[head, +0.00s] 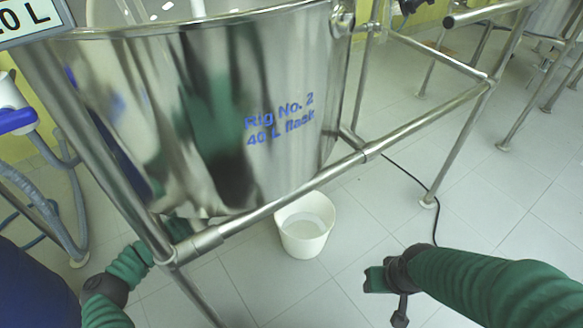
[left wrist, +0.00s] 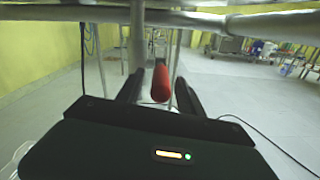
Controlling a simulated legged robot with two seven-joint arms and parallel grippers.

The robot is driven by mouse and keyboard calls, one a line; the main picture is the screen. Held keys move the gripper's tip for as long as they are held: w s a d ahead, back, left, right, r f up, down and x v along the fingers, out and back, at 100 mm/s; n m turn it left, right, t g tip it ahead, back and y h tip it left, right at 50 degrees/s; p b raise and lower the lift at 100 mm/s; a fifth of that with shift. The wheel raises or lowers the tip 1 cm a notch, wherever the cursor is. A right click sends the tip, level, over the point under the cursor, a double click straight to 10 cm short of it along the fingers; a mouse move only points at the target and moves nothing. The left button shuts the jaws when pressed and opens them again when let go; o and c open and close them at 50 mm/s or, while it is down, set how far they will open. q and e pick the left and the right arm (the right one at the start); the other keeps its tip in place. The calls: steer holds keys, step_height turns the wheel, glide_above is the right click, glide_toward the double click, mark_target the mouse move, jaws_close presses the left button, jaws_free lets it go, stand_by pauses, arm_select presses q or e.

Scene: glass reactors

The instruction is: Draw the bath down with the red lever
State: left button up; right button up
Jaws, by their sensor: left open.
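The steel bath (head: 200,120), marked "Rig No. 2 40 L flask", hangs in a tubular frame in the head view. The red lever (left wrist: 160,82) shows in the left wrist view, with its end toward the camera; it is hidden in the head view. My left gripper (left wrist: 158,92) is open, with one dark finger on each side of the lever. I cannot tell whether they touch it. In the head view my left arm reaches under the bath and its fingers are hidden. My right gripper (head: 385,285) is over the floor at the lower right, apart from the bath; its fingers are unclear.
A white bucket (head: 305,225) with pale contents stands on the tiled floor below the bath's edge. The frame's lower rail (head: 290,200) crosses in front of the bath. A dark cable (head: 420,185) runs over the floor. Hoses (head: 45,200) are at the left.

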arm_select(q)
steer(key=shift+w+d, duration=0.15)
steer(key=shift+d, duration=0.05)
jaws_close()
steer(key=shift+a, duration=0.1)
stand_by(1.2)
